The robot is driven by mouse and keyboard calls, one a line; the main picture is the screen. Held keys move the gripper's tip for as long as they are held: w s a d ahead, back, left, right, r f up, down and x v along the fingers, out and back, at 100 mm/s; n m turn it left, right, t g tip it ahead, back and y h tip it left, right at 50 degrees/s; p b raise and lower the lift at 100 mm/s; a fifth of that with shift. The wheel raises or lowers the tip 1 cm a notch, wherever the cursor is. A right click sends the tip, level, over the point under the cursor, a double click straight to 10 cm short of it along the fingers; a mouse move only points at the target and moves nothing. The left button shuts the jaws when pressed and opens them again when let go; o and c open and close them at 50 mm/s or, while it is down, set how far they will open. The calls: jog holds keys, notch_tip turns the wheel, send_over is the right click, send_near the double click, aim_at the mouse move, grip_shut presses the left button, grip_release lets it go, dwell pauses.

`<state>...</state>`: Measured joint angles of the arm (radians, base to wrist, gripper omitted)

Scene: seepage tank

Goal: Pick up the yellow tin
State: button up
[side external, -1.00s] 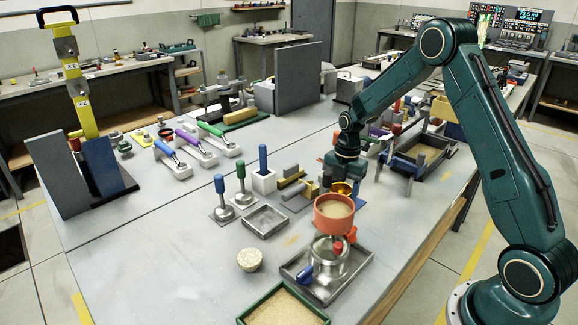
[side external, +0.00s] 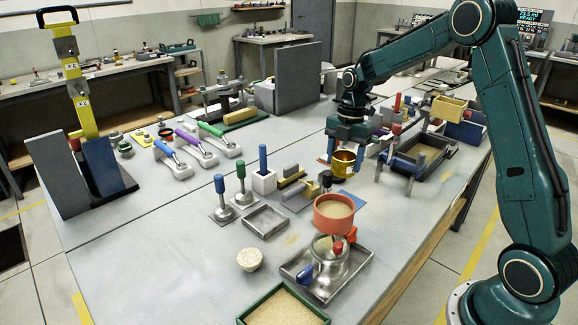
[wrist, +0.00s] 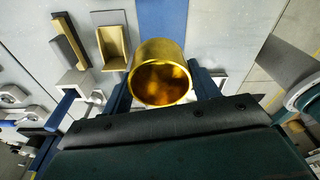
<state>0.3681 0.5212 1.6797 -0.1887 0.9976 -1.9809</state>
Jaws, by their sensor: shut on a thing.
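The yellow tin (side external: 344,162) is a shiny gold, open-topped cup. My gripper (side external: 343,158) is shut on it and holds it above the table, clear of the surface in the side view. In the wrist view the tin (wrist: 160,75) sits between the two blue fingers, with its open mouth facing the camera. Its inside looks empty.
Tampers with blue and green handles (side external: 241,180) stand to the left. A dark tray with blue posts (side external: 425,158) is to the right.

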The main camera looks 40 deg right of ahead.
notch_tip(320, 180, up, 9)
jog(key=shift+r, duration=0.2)
dwell(0.6)
